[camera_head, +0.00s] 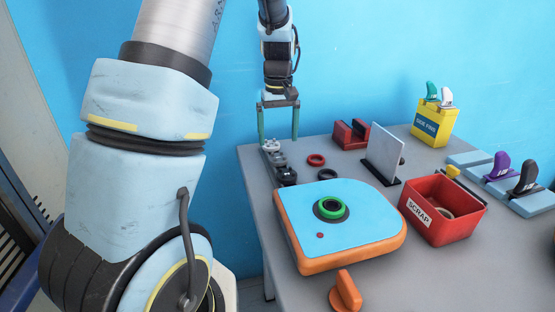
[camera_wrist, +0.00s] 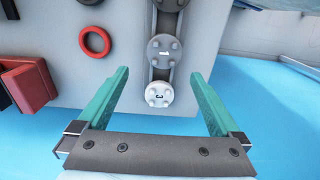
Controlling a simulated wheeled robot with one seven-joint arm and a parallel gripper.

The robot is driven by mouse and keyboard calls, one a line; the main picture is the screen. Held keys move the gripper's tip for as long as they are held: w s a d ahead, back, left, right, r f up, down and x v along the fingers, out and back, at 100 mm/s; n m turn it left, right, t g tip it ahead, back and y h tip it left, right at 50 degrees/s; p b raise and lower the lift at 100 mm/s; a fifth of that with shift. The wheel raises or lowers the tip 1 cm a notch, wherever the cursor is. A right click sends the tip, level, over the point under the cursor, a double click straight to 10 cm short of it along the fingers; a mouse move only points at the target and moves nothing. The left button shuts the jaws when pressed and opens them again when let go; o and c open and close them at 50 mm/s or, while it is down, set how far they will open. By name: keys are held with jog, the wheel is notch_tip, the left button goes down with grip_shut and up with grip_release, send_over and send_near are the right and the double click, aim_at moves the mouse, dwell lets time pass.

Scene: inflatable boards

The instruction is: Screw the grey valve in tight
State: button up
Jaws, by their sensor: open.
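A rack (camera_wrist: 174,70) at the table's edge holds a row of round bolted valves. In the wrist view they are a light, nearly white one (camera_wrist: 159,94) marked 3, a mid-grey one (camera_wrist: 164,52) marked 1, and a dark one cut off at the top. They also show small in the head view (camera_head: 275,158). My gripper (camera_head: 279,138) is open and empty above the row's far end; in the wrist view its fingers (camera_wrist: 160,73) straddle the row. The blue-topped, orange-sided inflatable board (camera_head: 375,208) has a black socket with a green ring (camera_head: 331,208).
A red ring (camera_head: 316,160) and a black ring (camera_head: 327,174) lie beside the rack. A red block (camera_head: 351,134), an upright pale panel (camera_head: 385,150), a red SCRAP bin (camera_head: 440,220), a yellow box (camera_head: 431,128) and clips on stands (camera_head: 500,168) fill the table's right. An orange knob (camera_head: 345,291) is in front.

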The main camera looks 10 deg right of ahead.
aim_at(277, 156)
jog(key=shift+s+a+f+p, duration=0.15)
jog(key=shift+f+p, duration=0.1)
jog(key=shift+f, duration=0.75)
jog(key=shift+s+f+p, duration=0.1)
jog(key=shift+f+p, duration=0.15)
jog(key=shift+f, duration=0.75)
jog(key=shift+s+a+f+p, duration=0.15)
jog(key=shift+f+p, duration=0.1)
jog(key=shift+f, duration=0.75)
jog(key=shift+d, duration=0.1)
jog(key=shift+c, duration=0.2)
jog(key=c, duration=1.4)
